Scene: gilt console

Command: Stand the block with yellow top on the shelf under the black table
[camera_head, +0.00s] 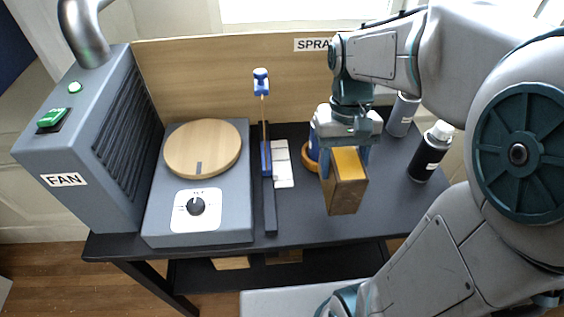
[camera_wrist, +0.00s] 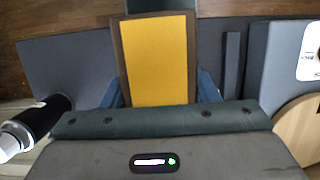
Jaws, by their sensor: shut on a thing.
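The block with the yellow top (camera_head: 347,190) is a brown block with a yellow upper face, upright near the front right of the black table (camera_head: 300,225). My gripper (camera_head: 343,160) is above it, its blue fingers shut on its sides. In the wrist view the yellow top (camera_wrist: 158,60) lies between the fingers. I cannot tell whether its base touches the tabletop. The shelf (camera_head: 325,266) under the table shows as a dark board below the front edge; wooden pieces (camera_head: 231,262) lie on it. Much of the shelf is hidden by the tabletop and my arm.
A grey fan unit (camera_head: 75,150) and a grey turntable box (camera_head: 200,215) fill the left. A dark rail with a blue clamp (camera_head: 266,160) and white tiles (camera_head: 283,165) stand mid-table. Spray cans (camera_head: 431,152) stand right. A wooden board (camera_head: 230,80) closes the back.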

